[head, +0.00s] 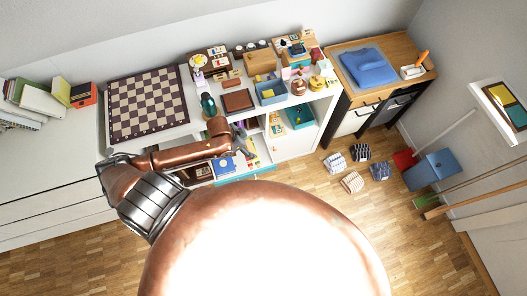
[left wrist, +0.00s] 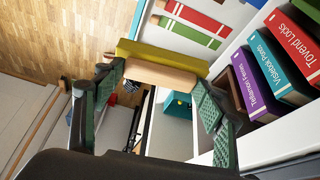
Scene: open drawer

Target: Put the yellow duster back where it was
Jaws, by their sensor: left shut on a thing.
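The yellow duster (left wrist: 165,55) is a yellow strip with a pale wooden body. In the left wrist view it lies across between the two green-padded fingers of my left gripper (left wrist: 158,80), which is shut on it. In the head view my left gripper (head: 241,138) is in front of the white shelf unit, near its open compartments. I cannot make out the duster clearly there. My right gripper is not in view.
The white shelf unit (head: 294,143) holds several toys and boxes. Books (left wrist: 257,92) stand close to the gripper's right in the wrist view. A teal bin (left wrist: 178,106) is beyond.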

